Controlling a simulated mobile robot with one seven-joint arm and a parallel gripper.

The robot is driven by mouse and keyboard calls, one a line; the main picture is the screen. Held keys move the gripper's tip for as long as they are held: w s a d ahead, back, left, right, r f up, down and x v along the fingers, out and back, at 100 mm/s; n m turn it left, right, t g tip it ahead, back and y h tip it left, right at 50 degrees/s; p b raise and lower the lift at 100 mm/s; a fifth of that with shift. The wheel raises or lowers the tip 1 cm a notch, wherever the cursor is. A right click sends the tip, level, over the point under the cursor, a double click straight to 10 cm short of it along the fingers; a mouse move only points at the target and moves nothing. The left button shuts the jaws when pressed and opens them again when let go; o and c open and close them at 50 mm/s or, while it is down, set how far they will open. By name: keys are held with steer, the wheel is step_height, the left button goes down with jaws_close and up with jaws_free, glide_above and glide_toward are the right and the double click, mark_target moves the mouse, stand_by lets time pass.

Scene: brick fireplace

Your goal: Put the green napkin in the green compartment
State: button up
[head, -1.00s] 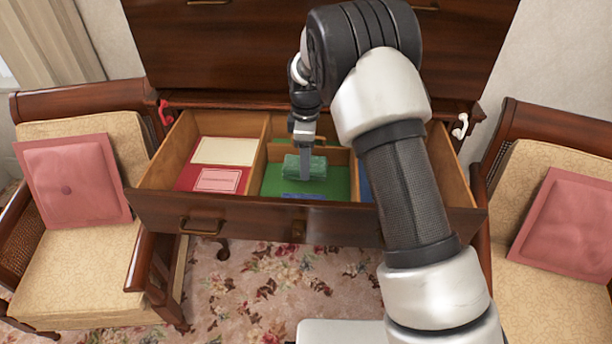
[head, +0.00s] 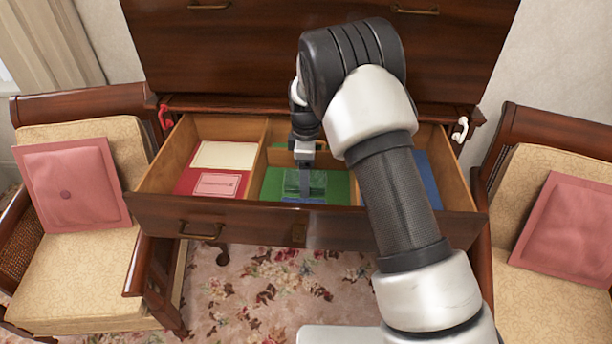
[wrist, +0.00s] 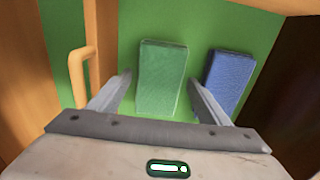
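The green napkin (head: 319,181) lies in the middle drawer compartment with the green floor (head: 338,192). In the wrist view the napkin (wrist: 162,75) looks like a flat green rectangle on the green floor (wrist: 205,28). My gripper (head: 304,196) reaches down into this compartment. In the wrist view my gripper (wrist: 160,78) is open, with one finger on each side of the napkin and a small gap at the left finger. A blue folded cloth (wrist: 229,80) lies just right of the right finger in the same compartment.
The drawer's wooden front (head: 265,220) and dividers surround the compartment closely. The left compartment has a red floor with a cream item (head: 224,154) and a red item (head: 218,185). The right compartment has a blue floor (head: 427,180), partly hidden by my arm. Chairs with pink cushions (head: 72,186) flank the drawer.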

steer(key=shift+r, duration=0.15)
steer(key=s+d+r+m+t+p, duration=0.1)
steer(key=s+d+r+m, duration=0.15)
steer(key=r, duration=0.85)
steer(key=s+d+r+m, duration=0.2)
steer(key=s+d+r, duration=0.1)
steer(key=r, duration=0.9)
steer(key=s+d+r+m+t, duration=0.2)
steer(key=s+d+r+m, duration=0.2)
steer(key=s, duration=0.4)
steer(key=s+d+r+m+t, duration=0.1)
steer(key=s+d+r+m, duration=0.35)
steer(key=s, duration=0.25)
steer(key=s+d+f+m+t, duration=0.1)
steer(key=s+m, duration=0.3)
steer(key=s, duration=0.7)
steer(key=shift+d+f+m+t, duration=0.3)
steer(key=shift+d+f, duration=0.2)
steer(key=shift+d, duration=0.4)
